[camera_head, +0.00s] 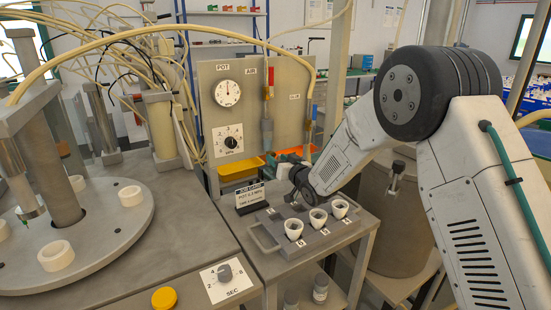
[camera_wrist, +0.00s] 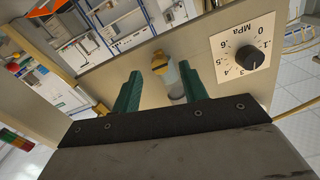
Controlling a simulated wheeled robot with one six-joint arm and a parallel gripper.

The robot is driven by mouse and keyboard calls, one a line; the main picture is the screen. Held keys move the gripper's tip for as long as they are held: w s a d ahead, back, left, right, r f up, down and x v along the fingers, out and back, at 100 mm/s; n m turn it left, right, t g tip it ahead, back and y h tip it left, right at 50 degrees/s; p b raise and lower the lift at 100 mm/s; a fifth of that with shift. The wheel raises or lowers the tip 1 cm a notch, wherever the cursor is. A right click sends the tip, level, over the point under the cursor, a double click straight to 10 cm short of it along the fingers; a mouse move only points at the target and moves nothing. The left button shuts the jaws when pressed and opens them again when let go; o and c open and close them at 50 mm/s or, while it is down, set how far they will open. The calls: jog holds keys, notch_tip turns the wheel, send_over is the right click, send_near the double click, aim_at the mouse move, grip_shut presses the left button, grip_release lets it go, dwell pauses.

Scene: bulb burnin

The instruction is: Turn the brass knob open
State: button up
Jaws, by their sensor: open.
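My gripper (camera_wrist: 158,78) is open, with its two green fingers apart. In the wrist view a small brass-coloured piece (camera_wrist: 158,62), likely the brass knob, shows between and beyond the fingertips. In the head view the blue-grey fitting under the AIR label (camera_head: 267,132) hangs on the grey panel (camera_head: 240,115); the brass piece is not clear there. My wrist is low in front of the panel, and my fingertips are hard to make out.
A tray with white cups (camera_head: 317,217) stands just below my wrist. A small sign (camera_head: 250,196) stands left of it. The MPa dial (camera_wrist: 251,57) is right of the fingers in the wrist view.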

jog(key=shift+x, duration=1.1)
grip_shut()
jog(key=shift+n, duration=0.4)
jog(key=n, duration=1.6)
jog(key=shift+s+f+n, duration=0.1)
jog(key=shift+f+n, duration=0.1)
jog(key=shift+n, duration=0.5)
